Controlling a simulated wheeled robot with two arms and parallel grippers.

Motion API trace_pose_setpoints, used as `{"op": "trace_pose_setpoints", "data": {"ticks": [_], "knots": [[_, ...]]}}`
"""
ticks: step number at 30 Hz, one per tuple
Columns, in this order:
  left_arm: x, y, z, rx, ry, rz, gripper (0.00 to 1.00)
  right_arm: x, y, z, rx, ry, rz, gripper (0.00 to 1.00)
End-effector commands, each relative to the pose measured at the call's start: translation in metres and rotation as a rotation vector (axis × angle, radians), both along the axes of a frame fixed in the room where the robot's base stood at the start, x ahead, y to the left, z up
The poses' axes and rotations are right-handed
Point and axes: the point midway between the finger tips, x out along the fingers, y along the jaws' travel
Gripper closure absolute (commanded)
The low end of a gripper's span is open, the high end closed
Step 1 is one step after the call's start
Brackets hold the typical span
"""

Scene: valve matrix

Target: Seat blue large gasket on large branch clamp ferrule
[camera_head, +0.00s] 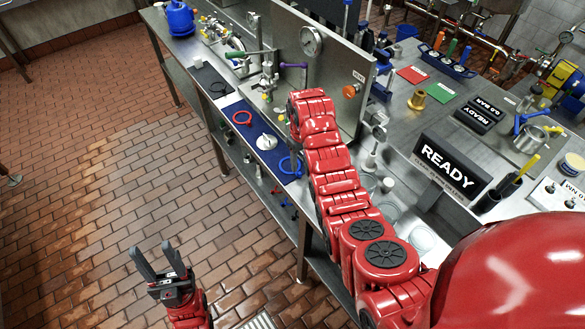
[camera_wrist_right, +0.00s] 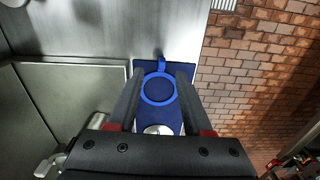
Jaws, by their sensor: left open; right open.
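The blue large gasket (camera_head: 281,165) is a ring with a small tab, lying on the dark blue mat (camera_head: 273,158) near the bench's front edge. In the right wrist view the blue gasket (camera_wrist_right: 143,90) lies flat between the spread fingers of my open, empty right gripper (camera_wrist_right: 159,76); I cannot tell the height gap. In the head view my right arm hides that gripper. My left gripper (camera_head: 158,262) is open and empty, out over the floor, far from the bench. I cannot single out the large branch clamp ferrule for certain among the fittings.
A READY sign (camera_head: 447,163) and cups are to the right. The floor in front is clear.

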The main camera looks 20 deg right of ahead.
Motion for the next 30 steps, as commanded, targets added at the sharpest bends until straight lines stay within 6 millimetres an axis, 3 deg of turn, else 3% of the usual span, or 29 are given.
{"op": "trace_pose_setpoints", "data": {"ticks": [9, 18, 27, 30], "knots": [[0.0, 0.0, 0.025, 0.0, 0.0, 0.0, 0.5, 0.002, 0.005, -0.026, 0.001, 0.004, 0.001, 0.5], [0.0, 0.0, 0.028, 0.0, 0.0, 0.0, 0.5, 0.003, 0.005, -0.046, 0.0, 0.002, 0.001, 0.5], [0.0, 0.0, 0.028, 0.0, 0.0, 0.0, 0.5, 0.004, 0.004, -0.048, 0.0, -0.002, 0.001, 0.5], [0.0, 0.0, 0.028, 0.0, 0.0, 0.0, 0.5, 0.004, 0.004, -0.048, 0.0, -0.002, 0.001, 0.66]]}}
